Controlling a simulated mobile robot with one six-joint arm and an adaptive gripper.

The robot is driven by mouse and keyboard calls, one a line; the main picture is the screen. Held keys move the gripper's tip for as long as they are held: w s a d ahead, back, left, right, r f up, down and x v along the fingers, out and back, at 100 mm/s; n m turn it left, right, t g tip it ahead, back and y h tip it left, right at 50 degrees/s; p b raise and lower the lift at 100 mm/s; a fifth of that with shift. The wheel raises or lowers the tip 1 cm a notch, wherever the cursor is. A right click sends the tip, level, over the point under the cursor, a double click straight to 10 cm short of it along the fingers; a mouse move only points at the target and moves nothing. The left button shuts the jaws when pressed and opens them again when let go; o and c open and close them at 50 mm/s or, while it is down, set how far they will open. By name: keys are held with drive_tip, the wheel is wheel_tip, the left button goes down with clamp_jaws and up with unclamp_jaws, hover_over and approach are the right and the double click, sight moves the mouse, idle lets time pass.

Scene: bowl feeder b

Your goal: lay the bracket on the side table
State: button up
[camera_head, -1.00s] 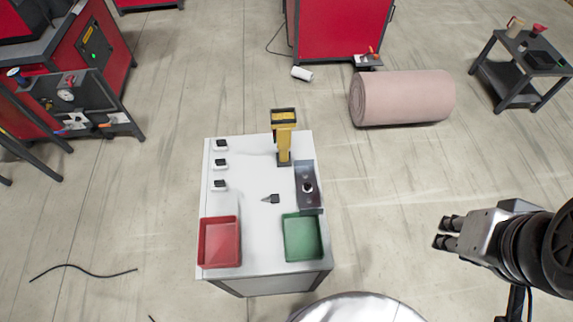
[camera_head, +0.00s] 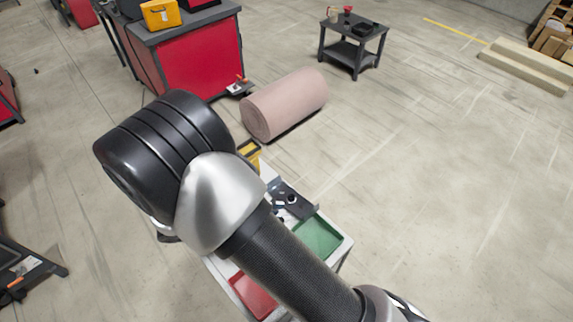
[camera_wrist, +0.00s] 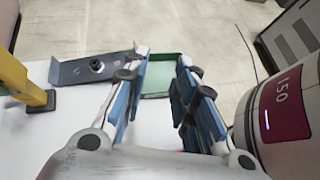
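The bracket (camera_head: 288,199), a grey metal plate with holes and a bent-up end, lies on the white bench, partly hidden by my arm in the head view. The dark side table (camera_head: 345,31) stands apart at the top of the head view.
The white bench (camera_wrist: 55,135) also holds a green tray (camera_head: 319,237), a red tray (camera_head: 255,296) and a yellow post device (camera_wrist: 22,82). A pink roll (camera_head: 290,102) lies on the floor between bench and side table. The side table bears small items, including a dark box (camera_head: 366,27).

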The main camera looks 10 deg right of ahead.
wheel_tip(320, 180, down, 6)
drive_tip(key=a+f+n+t+h, duration=0.1)
drive_tip(key=a+n+t, duration=0.2)
drive_tip(key=n, duration=0.1)
drive_tip(key=n+b, duration=0.1)
approach(311, 210)
drive_tip(key=x, duration=0.3)
drive_tip(key=shift+s+f, duration=0.25)
drive_tip(key=x, duration=0.3)
drive_tip(key=b+x, duration=0.1)
drive_tip(key=x, duration=0.1)
drive_tip(key=shift+w+d+b, duration=0.3)
drive_tip(key=shift+w, duration=0.15)
drive_tip(key=shift+c, duration=0.2)
clamp_jaws()
